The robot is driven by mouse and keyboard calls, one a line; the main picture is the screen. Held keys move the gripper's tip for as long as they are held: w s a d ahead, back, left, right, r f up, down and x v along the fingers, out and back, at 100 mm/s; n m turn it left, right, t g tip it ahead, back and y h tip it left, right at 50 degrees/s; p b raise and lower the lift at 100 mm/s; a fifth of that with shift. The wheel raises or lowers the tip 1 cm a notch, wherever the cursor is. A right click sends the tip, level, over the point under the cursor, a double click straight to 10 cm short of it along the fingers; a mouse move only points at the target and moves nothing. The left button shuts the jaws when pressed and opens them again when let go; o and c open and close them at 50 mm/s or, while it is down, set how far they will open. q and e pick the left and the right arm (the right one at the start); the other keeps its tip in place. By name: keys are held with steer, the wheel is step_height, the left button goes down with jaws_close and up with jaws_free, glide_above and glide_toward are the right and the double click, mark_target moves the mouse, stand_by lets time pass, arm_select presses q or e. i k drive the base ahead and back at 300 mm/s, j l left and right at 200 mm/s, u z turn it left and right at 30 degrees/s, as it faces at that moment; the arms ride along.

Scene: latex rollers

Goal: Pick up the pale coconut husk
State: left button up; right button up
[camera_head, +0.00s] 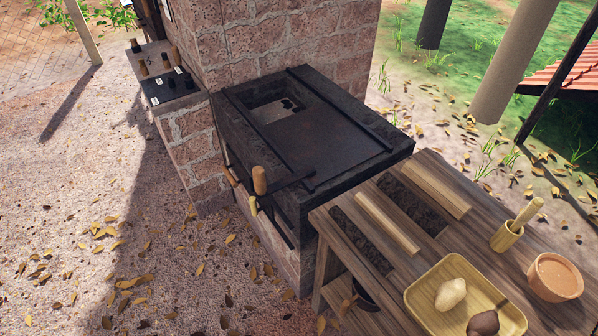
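The pale coconut husk (450,294), a cream-coloured oval lump, lies in a yellow rectangular tray (425,308) at the lower right. A dark brown lump (483,323) lies in the same tray, in front and to the right of the pale one, apart from it. The tray's near corner is cut off by the bottom edge of the picture. Neither of my grippers is in view, and nothing touches the pale husk.
The tray stands on a wooden slatted table (350,240). A mortar with pestle (507,235) and a terracotta bowl (555,277) stand right of the tray. A dark metal-topped stove (320,140) with wooden handles adjoins the table. Small dark-topped items stand on a ledge (150,60).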

mark_target(450, 293)
steer(key=z, duration=1.35)
steer(key=k, duration=0.05)
